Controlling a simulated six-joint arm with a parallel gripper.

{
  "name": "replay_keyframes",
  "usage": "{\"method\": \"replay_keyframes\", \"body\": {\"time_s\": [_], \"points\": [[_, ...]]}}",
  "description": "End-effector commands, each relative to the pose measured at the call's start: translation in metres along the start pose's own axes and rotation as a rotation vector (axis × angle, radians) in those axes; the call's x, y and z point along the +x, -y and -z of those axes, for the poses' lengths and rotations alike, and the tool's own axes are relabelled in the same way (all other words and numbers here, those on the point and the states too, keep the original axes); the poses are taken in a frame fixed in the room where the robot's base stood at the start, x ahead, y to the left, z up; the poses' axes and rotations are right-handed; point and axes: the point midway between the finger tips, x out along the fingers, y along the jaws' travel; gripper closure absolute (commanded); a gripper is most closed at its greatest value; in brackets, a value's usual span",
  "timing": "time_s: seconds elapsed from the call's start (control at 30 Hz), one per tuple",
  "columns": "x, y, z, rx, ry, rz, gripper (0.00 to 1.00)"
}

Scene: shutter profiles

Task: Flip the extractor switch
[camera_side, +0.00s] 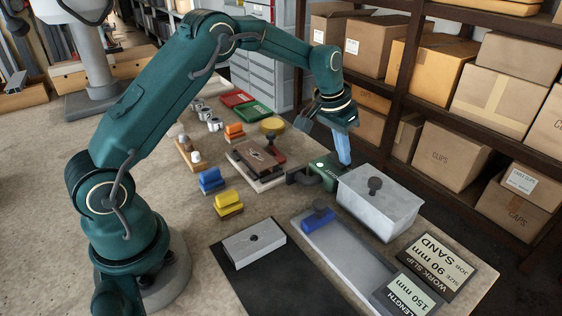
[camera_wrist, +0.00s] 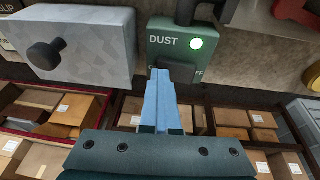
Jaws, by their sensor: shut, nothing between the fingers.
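In the side view the green box (camera_side: 322,168) stands just left of a pale grey box. My gripper (camera_wrist: 160,76) is shut and empty, its blue fingertips right at the rocker and covering part of it. I cannot tell whether they touch. In the side view my gripper (camera_side: 345,164) points down at the green box's right end.
The pale box with a dark knob (camera_side: 382,205) stands close beside the switch. A dark hose or handle (camera_side: 298,176) is at its left. Colored blocks (camera_side: 229,204) and a grey profile (camera_side: 254,245) lie on the bench. Shelves of cartons (camera_side: 458,150) stand behind.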

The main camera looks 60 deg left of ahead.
Motion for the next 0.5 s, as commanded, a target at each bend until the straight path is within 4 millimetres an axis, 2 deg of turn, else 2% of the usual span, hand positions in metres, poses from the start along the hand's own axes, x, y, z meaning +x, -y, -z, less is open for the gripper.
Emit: {"method": "replay_keyframes", "body": {"time_s": [0.07, 0.23, 0.37, 0.5], "points": [[0.006, 0.005, -0.005, 0.001, 0.015, 0.007, 1.00], [-0.004, 0.003, -0.001, 0.004, 0.011, 0.010, 1.00], [-0.026, -0.005, 0.008, 0.003, 0.001, 0.005, 1.00], [-0.058, -0.017, 0.013, 0.004, -0.005, 0.002, 1.00]]}}
